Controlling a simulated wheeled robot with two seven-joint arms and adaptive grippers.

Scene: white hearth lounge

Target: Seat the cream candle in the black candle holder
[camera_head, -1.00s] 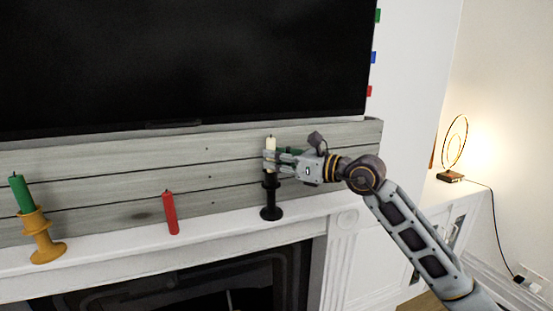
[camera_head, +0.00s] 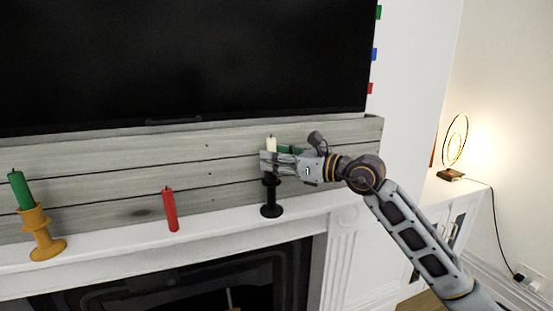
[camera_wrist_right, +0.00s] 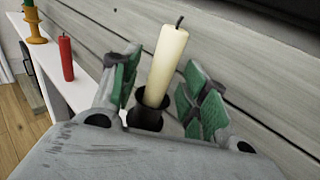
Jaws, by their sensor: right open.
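The cream candle (camera_head: 271,145) stands in the top cup of the black candle holder (camera_head: 271,197) on the white mantel. In the right wrist view the candle (camera_wrist_right: 166,62) leans a little and its lower end is inside the holder's dark cup (camera_wrist_right: 146,116). My right gripper (camera_head: 268,162) is open around the candle, with its green-padded fingers on either side. In the right wrist view a gap shows between the candle and the right-hand finger pads. In the head view the fingers hide the lower part of the candle. My left gripper is out of view.
A red candle (camera_head: 170,209) stands on the mantel (camera_head: 112,252) to the left. A green candle (camera_head: 19,189) sits in an orange holder (camera_head: 43,235) at the far left. Grey planks and a dark screen (camera_head: 190,60) are close behind. The mantel between the red candle and black holder is clear.

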